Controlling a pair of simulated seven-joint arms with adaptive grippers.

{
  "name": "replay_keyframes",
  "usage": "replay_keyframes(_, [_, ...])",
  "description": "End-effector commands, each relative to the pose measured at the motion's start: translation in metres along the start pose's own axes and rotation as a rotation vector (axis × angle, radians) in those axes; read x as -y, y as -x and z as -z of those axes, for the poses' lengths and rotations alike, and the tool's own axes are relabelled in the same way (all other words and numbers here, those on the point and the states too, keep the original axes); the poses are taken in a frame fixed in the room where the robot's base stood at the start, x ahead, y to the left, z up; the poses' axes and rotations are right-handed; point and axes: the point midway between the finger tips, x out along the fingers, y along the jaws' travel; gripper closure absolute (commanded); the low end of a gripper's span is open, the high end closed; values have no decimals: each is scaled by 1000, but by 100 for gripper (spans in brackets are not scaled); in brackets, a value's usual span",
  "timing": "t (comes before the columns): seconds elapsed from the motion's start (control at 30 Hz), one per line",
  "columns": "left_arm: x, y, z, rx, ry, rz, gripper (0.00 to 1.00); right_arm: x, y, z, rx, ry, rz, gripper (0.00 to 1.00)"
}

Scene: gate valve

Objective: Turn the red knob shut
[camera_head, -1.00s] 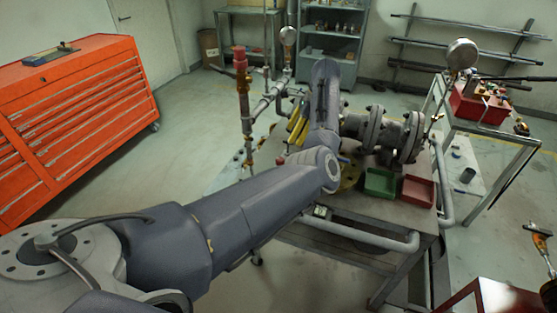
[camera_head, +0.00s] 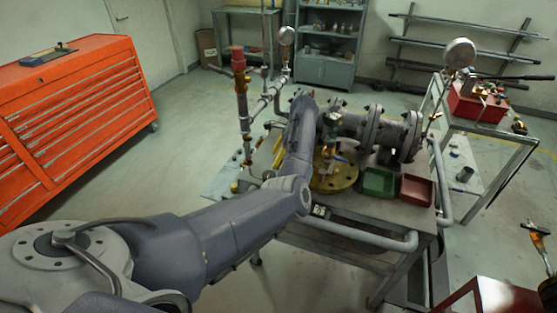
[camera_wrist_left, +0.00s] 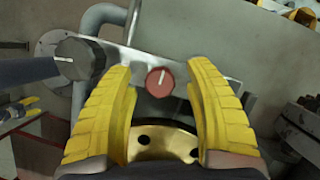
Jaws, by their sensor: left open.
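The red knob (camera_wrist_left: 160,82) is small and round, with a white line pointing up and slightly right in the left wrist view. It sits on a grey metal plate. My left gripper (camera_wrist_left: 160,72) has two yellow ribbed fingers spread wide, one on each side of the knob, with a visible gap on both sides. How far the fingertips are from the knob in depth is unclear. In the head view my left arm covers the knob, and the gripper is mostly hidden behind it.
A dark knob (camera_wrist_left: 80,58) with a white line sits left of the red one. A brass flange (camera_wrist_left: 160,145) lies below, between the fingers. In the head view, a green bin (camera_head: 378,183) and a red bin (camera_head: 416,190) stand on the bench near the flanged pipe (camera_head: 372,130).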

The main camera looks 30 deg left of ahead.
Motion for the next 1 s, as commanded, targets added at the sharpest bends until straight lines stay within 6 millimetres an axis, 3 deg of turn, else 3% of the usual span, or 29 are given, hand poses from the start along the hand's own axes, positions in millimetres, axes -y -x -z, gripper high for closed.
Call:
replay_keyframes(0.33, [0,-2,0,0,-1,-1,47,0,0,0,-1,0,0,40])
replay_keyframes(0.8, [0,-2,0,0,-1,-1,100,0,0,0,-1,0,0,40])
replay_keyframes(1.0, [0,-2,0,0,0,-1,100,0,0,0,0,0,0,40])
